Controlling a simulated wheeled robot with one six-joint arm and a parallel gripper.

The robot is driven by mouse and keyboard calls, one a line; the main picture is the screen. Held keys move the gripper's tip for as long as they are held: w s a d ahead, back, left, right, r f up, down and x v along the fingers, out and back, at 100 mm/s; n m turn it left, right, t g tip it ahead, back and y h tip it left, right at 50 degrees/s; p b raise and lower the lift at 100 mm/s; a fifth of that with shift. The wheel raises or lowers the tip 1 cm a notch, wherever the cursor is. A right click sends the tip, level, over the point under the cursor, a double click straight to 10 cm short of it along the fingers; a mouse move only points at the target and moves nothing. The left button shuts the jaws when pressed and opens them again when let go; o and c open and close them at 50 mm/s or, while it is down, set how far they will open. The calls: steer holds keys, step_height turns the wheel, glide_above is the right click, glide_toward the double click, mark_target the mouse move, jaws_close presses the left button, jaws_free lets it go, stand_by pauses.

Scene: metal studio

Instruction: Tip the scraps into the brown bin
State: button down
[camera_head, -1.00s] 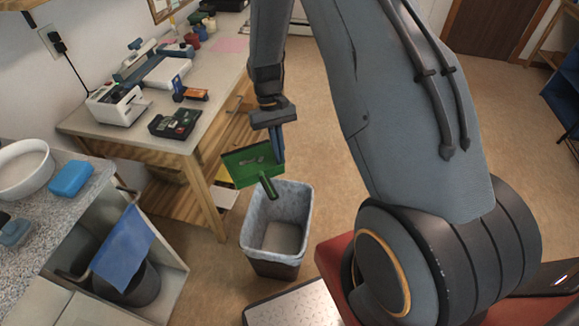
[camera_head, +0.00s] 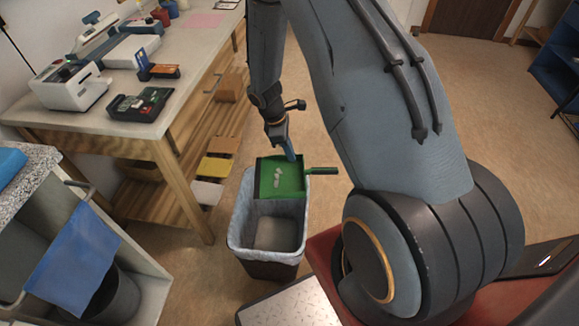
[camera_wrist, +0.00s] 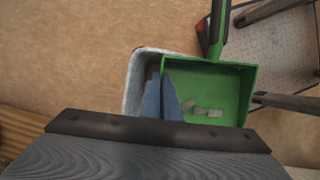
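The green dustpan (camera_head: 290,183) is in my gripper (camera_head: 292,155). The fingers are closed on its wall, and the handle points right. Several pale scraps (camera_head: 278,177) lie on the pan. The brown bin (camera_head: 268,270) has a pale liner and stands on the floor; the pan is above its back rim and hides part of it. In the wrist view, my fingers (camera_wrist: 162,92) hold the left wall of the pan (camera_wrist: 232,90), with the scraps (camera_wrist: 207,111) inside. The bin's liner (camera_wrist: 134,80) shows lower down, left of and partly beneath the pan.
A workbench (camera_head: 130,125) with a white device (camera_head: 68,85) and dark items stands left of the bin. A blue cloth (camera_head: 75,262) hangs over a black bin (camera_head: 110,298) at lower left. A speckled pale plate (camera_head: 290,305) lies in front. Floor behind is open.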

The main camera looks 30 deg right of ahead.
mark_target(271, 166)
step_height(271, 166, down, 7)
steer(key=w+d+n+t+b, duration=0.1)
steer(key=n+b, duration=0.3)
steer(key=shift+w+r, duration=0.2)
steer(key=shift+w, duration=0.2)
steer(key=shift+b, duration=0.3)
steer(key=a+h+b, duration=0.1)
steer(key=h+b, duration=0.1)
steer(key=b, duration=0.2)
steer(key=a+h+b, duration=0.2)
steer(key=h+b, duration=0.1)
steer(key=b, duration=0.1)
steer(key=a+h+b, duration=0.1)
steer(key=h+b, duration=0.2)
steer(key=b, duration=0.2)
steer(key=shift+w+a+f+g, duration=0.15)
steer(key=shift+w+f+g, duration=0.05)
steer(key=shift+f+g, duration=0.1)
steer(key=shift+a+r+h+b, duration=0.25)
steer(key=shift+a+h+b, duration=0.55)
steer(key=shift+h, duration=0.2)
steer(key=shift+a+r+h+b, duration=0.2)
steer(key=shift+a+h+b, duration=0.55)
steer(key=shift+h, duration=0.25)
steer(key=shift+r, duration=0.1)
